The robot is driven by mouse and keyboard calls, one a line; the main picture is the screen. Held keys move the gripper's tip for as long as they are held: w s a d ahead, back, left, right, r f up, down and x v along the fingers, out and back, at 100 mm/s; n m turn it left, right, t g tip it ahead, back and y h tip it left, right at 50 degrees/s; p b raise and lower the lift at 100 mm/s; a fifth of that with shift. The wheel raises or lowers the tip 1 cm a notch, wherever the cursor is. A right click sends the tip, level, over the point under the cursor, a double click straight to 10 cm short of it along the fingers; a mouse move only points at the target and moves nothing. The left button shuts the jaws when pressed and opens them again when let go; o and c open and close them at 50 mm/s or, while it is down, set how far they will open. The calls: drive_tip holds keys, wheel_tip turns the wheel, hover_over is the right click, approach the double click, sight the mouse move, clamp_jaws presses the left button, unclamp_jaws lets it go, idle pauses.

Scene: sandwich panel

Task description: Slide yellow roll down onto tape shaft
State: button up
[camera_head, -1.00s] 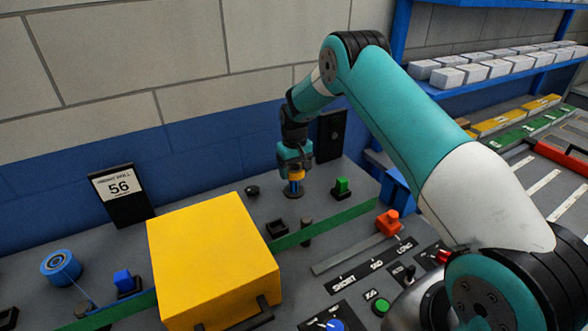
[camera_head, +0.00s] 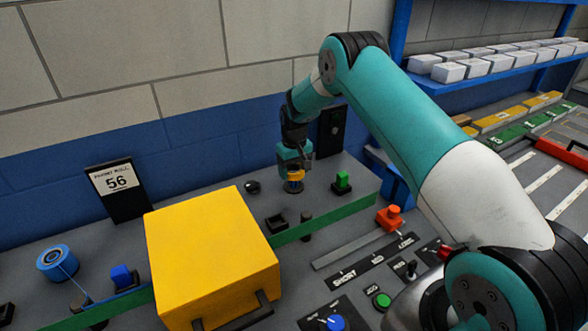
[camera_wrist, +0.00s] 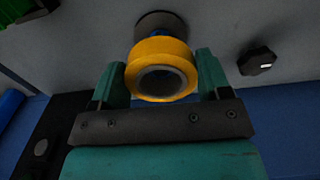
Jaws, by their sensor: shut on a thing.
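The yellow roll (camera_wrist: 162,48) is between the two teal fingers of my gripper (camera_wrist: 160,80), which is shut on it. Its dark hole faces the wrist camera. Past the roll in the wrist view are a short blue piece of the tape shaft (camera_wrist: 158,33) and a round dark base (camera_wrist: 160,19). In the head view my gripper (camera_head: 296,171) holds the yellow roll (camera_head: 296,177) upright just above the dark base (camera_head: 294,189). The roll is in line with the shaft, but I cannot tell how far it is around it.
A big yellow box (camera_head: 210,260) stands at the front left. A green switch (camera_head: 342,182) is right of the roll and a dark knob (camera_head: 252,187) is left of it. The wall is close behind.

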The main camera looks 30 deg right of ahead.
sight(294, 186)
drive_tip(key=shift+f, duration=0.1)
drive_tip(key=shift+f+b, duration=1.6)
drive_tip(key=shift+f, duration=0.4)
drive_tip(key=o, duration=1)
drive_tip(key=shift+r, duration=0.15)
wheel_tip(294, 186, up, 9)
drive_tip(key=p, duration=0.5)
drive_tip(key=shift+r, duration=0.2)
